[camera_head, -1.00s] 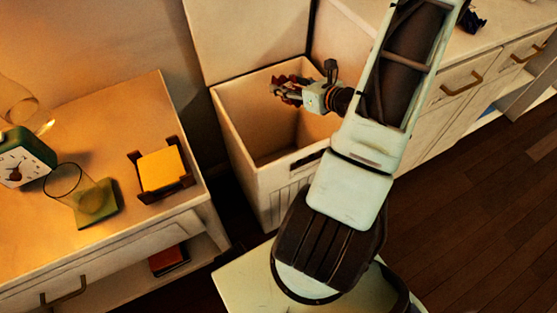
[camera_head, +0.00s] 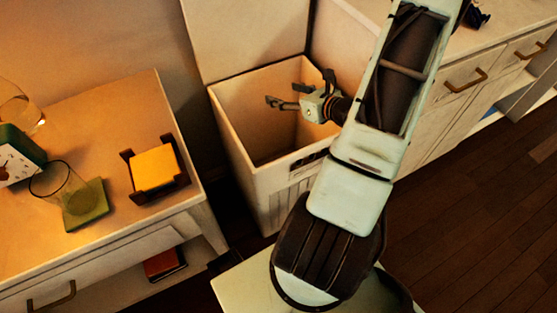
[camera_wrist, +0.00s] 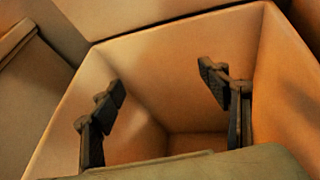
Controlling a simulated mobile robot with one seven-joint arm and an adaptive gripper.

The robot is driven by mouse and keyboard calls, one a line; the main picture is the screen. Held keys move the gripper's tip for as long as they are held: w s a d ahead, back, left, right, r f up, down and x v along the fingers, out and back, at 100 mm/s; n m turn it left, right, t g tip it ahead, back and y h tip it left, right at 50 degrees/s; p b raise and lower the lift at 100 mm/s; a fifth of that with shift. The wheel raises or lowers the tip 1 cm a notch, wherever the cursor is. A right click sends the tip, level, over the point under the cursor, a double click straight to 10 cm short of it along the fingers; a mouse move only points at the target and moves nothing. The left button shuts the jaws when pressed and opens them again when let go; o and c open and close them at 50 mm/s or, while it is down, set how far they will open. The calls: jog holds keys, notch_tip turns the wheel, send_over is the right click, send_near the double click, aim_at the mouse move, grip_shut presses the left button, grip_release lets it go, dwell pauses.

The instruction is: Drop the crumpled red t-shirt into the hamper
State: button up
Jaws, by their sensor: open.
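The hamper (camera_head: 262,190) is a tall pale box with its lid raised at the back. My gripper (camera_head: 285,97) is at the hamper's opening, its fingers spread apart with nothing between them. In the wrist view my gripper (camera_wrist: 160,80) points down into the hamper (camera_wrist: 277,75), its two dark fingers apart. The red t-shirt does not show in either current view. The part of the hamper's floor near the front is hidden by my gripper's body in the wrist view and by the front wall in the head view.
A nightstand (camera_head: 90,110) stands at the left with a glass (camera_head: 55,183), a green coaster (camera_head: 88,205), a yellow stack in a dark holder (camera_head: 155,168) and a green clock (camera_head: 15,160). A pale dresser (camera_head: 470,60) stands close on the right. Dark wood floor lies at the lower right.

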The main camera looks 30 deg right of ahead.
jog(key=shift+s, duration=0.1)
jog(key=v, duration=1.2)
